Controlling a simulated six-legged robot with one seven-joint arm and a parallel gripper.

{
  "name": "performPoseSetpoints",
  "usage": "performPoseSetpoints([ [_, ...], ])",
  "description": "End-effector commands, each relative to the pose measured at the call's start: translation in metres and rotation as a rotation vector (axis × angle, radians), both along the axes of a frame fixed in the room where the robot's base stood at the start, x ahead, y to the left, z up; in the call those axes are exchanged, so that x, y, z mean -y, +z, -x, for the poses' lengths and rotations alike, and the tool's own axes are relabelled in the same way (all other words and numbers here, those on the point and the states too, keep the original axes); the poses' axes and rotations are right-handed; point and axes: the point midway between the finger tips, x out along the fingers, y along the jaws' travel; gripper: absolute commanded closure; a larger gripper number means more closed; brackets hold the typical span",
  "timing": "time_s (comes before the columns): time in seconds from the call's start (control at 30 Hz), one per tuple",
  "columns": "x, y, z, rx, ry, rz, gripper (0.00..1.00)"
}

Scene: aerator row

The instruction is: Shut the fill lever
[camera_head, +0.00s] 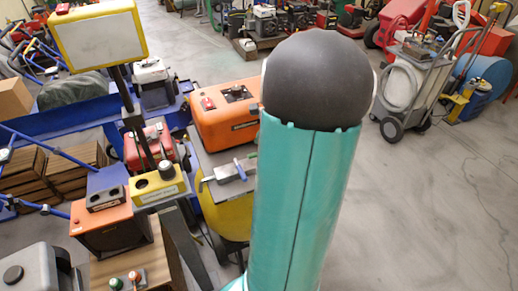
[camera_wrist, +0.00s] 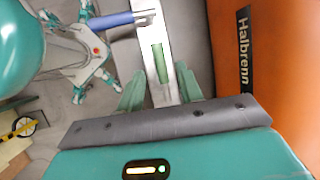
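A lever with a blue handle (camera_head: 240,168) is on a grey metal plate (camera_head: 222,174), low in front of an orange machine (camera_head: 228,120). In the wrist view the blue handle (camera_wrist: 108,20) points left from a grey joint at the top of the pale plate (camera_wrist: 147,50). No label shows that it is the fill lever. My gripper (camera_wrist: 160,76) is open, its two green fingers apart over the plate. A small green bar lies on the plate between them. The handle is beyond the fingertips, up and left, apart from them.
The orange Halbrenn machine wall (camera_wrist: 275,70) stands close to the gripper's right. A yellow box with a round opening (camera_head: 158,185) and an upright sign (camera_head: 98,38) stand left of the lever. A hose cart (camera_head: 412,85) stands on the right. Grey floor there is open.

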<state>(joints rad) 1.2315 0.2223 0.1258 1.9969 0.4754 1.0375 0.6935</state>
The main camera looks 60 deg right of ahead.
Motion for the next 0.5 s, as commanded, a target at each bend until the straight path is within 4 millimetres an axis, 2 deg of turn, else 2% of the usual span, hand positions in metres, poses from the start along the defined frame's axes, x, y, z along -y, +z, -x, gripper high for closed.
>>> performPoseSetpoints([
  [0.2, -0.007, -0.023, -0.009, 0.001, 0.003, -0.001, 0.64],
  [0.5, -0.008, -0.025, -0.011, 0.0, 0.002, 0.001, 0.64],
])
